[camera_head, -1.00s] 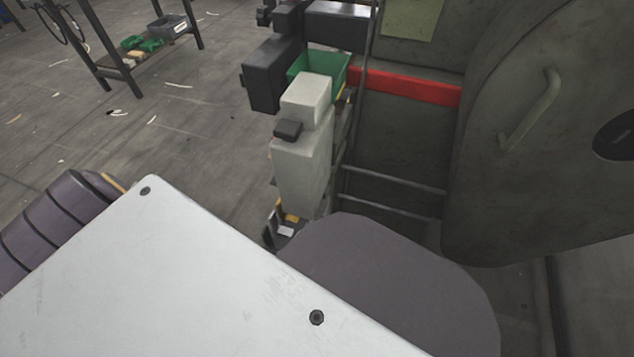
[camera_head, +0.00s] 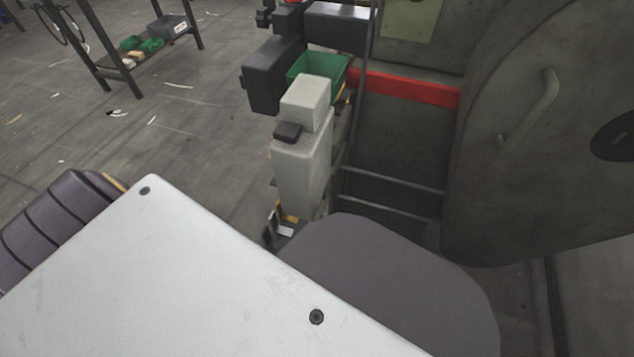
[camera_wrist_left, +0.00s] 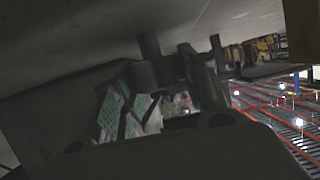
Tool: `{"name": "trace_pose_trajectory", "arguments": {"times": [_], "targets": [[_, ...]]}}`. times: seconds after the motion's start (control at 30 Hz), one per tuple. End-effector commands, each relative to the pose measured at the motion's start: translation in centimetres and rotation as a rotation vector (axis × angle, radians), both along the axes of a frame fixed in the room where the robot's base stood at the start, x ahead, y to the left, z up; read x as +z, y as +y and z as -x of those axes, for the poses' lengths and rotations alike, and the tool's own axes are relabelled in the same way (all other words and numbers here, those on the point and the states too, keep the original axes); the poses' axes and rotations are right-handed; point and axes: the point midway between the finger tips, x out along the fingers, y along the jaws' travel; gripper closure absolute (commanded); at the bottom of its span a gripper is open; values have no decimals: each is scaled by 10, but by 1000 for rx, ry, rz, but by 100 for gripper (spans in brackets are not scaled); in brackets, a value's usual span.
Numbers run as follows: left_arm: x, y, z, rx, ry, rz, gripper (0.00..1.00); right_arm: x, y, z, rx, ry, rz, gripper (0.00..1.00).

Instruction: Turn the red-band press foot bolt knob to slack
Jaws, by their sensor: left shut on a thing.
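The press (camera_head: 410,130) with the red band (camera_head: 405,87) stands at the right in the head view. Its foot bolt knob does not show there. In the left wrist view a dark post (camera_wrist_left: 150,46) comes down from a grey underside to a dark knob-like part (camera_wrist_left: 168,70), which looks like the foot bolt knob. My left gripper (camera_wrist_left: 165,88) is around this dark part and shut on it. The picture is dim, so the knob's edges and turn angle are hard to make out. My right gripper is in neither view.
A green bin (camera_head: 320,68) sits beside the press, behind pale grey blocks (camera_head: 302,150). A curved handle (camera_head: 530,112) is on the press housing. A bench with a low shelf (camera_head: 125,65) stands at the far left. The floor between is open, with scattered scraps.

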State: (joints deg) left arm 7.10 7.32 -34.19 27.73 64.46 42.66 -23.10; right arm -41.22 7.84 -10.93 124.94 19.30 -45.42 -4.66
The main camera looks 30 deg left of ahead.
Motion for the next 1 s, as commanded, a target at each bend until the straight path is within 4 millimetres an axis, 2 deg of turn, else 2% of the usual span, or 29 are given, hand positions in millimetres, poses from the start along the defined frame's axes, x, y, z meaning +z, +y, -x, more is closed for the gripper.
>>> {"name": "trace_pose_trajectory", "arguments": {"times": [0.03, 0.33, 0.37, 0.5, 0.53, 1.0], "targets": [[4, 0, -5, 5, -10, 0, 80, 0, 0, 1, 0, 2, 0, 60], [3, 0, -4, 6, -9, -1, 80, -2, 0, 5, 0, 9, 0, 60], [3, 0, -4, 6, -9, -1, 53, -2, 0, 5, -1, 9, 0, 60], [2, 0, -3, 5, -6, -2, 36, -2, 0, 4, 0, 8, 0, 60], [2, 0, -2, 5, -5, -1, 34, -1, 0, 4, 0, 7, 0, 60], [0, 1, 0, -3, -1, -1, 34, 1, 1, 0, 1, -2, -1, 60]]}}
